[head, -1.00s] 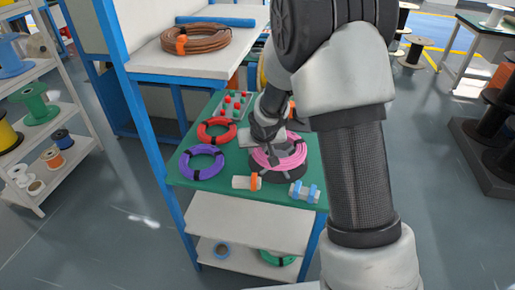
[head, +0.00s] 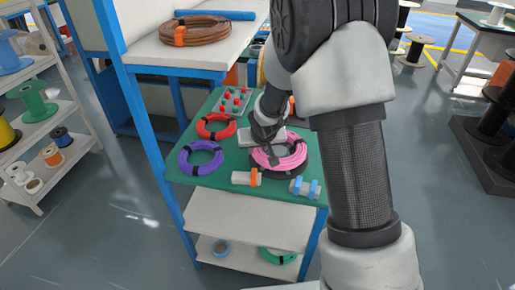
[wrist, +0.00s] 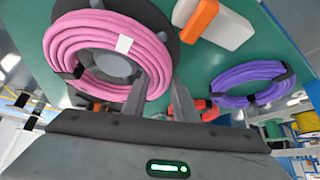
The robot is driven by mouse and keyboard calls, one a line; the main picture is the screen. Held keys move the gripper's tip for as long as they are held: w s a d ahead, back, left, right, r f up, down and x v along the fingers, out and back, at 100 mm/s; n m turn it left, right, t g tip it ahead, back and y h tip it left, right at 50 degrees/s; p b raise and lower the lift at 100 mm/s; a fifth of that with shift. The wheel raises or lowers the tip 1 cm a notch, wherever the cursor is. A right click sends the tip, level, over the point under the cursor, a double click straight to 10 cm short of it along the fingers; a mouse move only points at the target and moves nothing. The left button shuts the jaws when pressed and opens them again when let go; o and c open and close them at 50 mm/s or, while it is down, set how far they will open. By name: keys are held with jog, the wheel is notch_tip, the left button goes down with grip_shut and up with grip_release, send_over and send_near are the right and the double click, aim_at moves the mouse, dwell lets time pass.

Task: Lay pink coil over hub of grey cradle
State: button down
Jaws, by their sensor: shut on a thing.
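The pink coil (head: 291,158), with black ties and a white tag, lies over the dark grey cradle (head: 294,173) on the green table top. In the wrist view the pink coil (wrist: 66,48) rings the grey hub (wrist: 116,68), which shows inside its opening, and the cradle's dark rim (wrist: 166,22) sticks out past it. My gripper (wrist: 160,78) is shut on the near side of the coil, one finger inside the ring and one outside. In the head view my gripper (head: 270,150) reaches down onto the coil's left part. Whether the coil rests fully on the cradle is hard to tell.
A purple coil (head: 184,160) and a red coil (head: 204,132) lie to the left. A white piece with an orange band (head: 240,178) and one with blue bands (head: 298,187) sit along the front edge. A board with red knobs (head: 231,102) stands behind.

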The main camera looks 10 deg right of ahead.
jog(key=shift+f+b, duration=0.45)
jog(key=shift+b, duration=0.1)
dwell(0.4)
jog(key=c, duration=1.3)
grip_release()
jog(key=shift+c, duration=0.2)
jog(key=shift+r+p, duration=2.75)
jog(key=shift+r, duration=1.2)
